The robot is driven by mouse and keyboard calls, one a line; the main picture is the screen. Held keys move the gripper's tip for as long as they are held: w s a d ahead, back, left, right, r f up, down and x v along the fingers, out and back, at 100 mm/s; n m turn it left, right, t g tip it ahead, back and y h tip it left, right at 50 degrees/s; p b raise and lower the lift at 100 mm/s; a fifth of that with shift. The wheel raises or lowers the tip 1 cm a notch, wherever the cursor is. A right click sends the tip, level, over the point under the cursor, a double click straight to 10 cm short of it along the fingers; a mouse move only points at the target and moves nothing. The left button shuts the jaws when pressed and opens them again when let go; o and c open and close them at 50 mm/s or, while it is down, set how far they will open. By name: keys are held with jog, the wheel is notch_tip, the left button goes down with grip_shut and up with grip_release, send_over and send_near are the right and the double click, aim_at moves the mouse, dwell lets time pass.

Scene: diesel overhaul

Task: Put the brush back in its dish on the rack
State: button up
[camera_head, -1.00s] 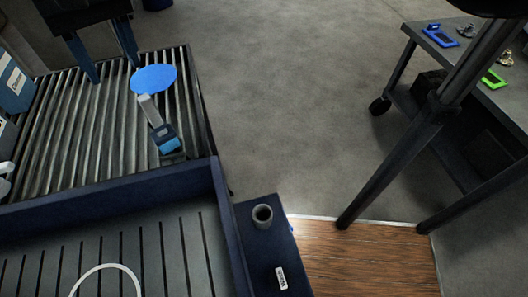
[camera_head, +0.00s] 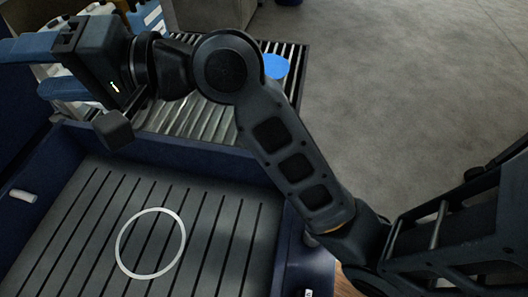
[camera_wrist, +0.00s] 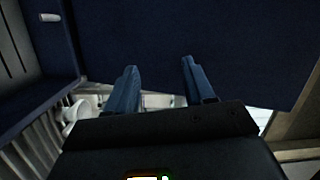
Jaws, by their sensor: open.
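My gripper (camera_head: 32,70) is at the upper left of the head view, its two blue fingers apart and nothing visible between them. In the wrist view my gripper (camera_wrist: 158,66) also stands open, in front of a dark blue panel. A blue disc (camera_head: 276,66) lies on the roller rack (camera_head: 190,121); I cannot tell whether it is the dish. The grey-and-blue handled item seen earlier on the rack is hidden behind my arm now. A small whitish cylinder (camera_head: 22,195) lies at the left of the blue tub, also in the wrist view (camera_wrist: 50,17); I cannot tell whether it is the brush.
The dark blue tub (camera_head: 215,158) has a slatted floor with a white ring (camera_head: 183,240) on it. Pale bottles (camera_head: 150,14) stand behind my gripper at the upper left. The grey floor on the right is open.

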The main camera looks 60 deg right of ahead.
jog(key=s+d+f+m+t+h, duration=0.1)
jog(key=s+d+f+h, duration=0.3)
jog(key=s+f, duration=0.5)
jog(key=s+d+f+h, duration=0.1)
jog(key=s+f+h, duration=0.5)
jog(key=s+f, duration=0.25)
jog(key=s+d+f+n, duration=0.1)
jog(key=s, duration=0.2)
jog(key=s+d+f+n, duration=0.1)
jog(key=s, duration=0.3)
jog(key=s+d+n+h, duration=0.1)
jog(key=s+n, duration=0.1)
jog(key=s, duration=0.1)
jog(key=shift+s+d+f+g, duration=0.15)
jog(key=shift+d+f+g, duration=0.05)
jog(key=shift+f+g, duration=0.2)
jog(key=s+d+r+n, duration=0.1)
jog(key=s+d+n, duration=0.2)
jog(key=s+n, duration=0.2)
jog(key=s, duration=0.3)
jog(key=shift+r+n+y, duration=0.15)
jog(key=shift+n+y, duration=0.15)
